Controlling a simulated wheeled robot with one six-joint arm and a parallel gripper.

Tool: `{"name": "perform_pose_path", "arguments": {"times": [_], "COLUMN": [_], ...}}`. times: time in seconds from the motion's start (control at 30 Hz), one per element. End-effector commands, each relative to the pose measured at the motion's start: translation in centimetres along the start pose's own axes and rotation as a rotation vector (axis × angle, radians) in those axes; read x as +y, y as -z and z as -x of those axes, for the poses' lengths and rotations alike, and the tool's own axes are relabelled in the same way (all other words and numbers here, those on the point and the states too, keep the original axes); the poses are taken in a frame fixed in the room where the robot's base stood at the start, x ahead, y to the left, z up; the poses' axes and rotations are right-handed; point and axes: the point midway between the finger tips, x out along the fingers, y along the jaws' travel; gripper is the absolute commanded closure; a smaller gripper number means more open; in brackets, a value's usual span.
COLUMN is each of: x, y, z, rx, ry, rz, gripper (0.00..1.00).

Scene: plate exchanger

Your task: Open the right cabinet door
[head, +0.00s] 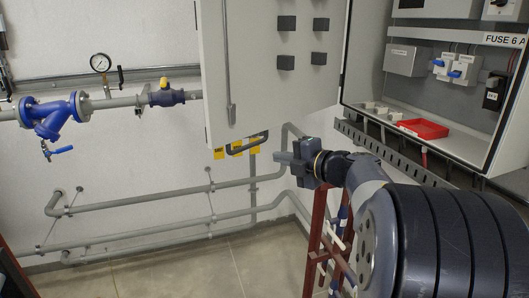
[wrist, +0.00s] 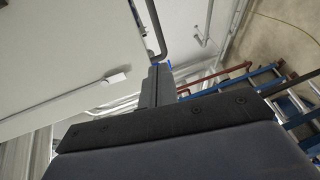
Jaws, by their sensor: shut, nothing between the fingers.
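The grey cabinet door (head: 262,80) stands wide open in the head view, hinged at the left side of the cabinet (head: 508,120). Its inner face shows several black blocks and a long vertical rod. A dark curved handle (head: 247,145) shows below its lower edge. My gripper (head: 278,158) is shut and empty, just below and right of the handle, pointing left. In the wrist view the shut fingers (wrist: 158,75) are beside a bent grey bar (wrist: 155,30), with a pale panel at left. I cannot tell whether they touch the bar.
A red tray (head: 423,128) lies on the cabinet floor. Grey pipes (head: 150,203) run along the wall, with a blue valve fitting (head: 52,115) at left. A dark red frame (head: 316,240) stands below my gripper. The tiled floor at lower middle is clear.

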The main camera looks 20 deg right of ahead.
Motion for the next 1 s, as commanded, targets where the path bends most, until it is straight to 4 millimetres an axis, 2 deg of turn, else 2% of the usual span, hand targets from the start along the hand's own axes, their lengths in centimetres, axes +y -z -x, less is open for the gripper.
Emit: {"name": "perform_pose_path", "arguments": {"times": [0.5, 0.7, 1.0], "x": [0.2, 0.1, 0.1], "y": [0.1, 0.0, 0.1], "z": [-10.3, -12.4, -12.9], "rx": [0.002, 0.0, -0.002], "ry": [0.0, -0.001, -0.001], "rz": [-0.004, -0.003, -0.002], "gripper": [1.0, 1.0, 1.0]}}
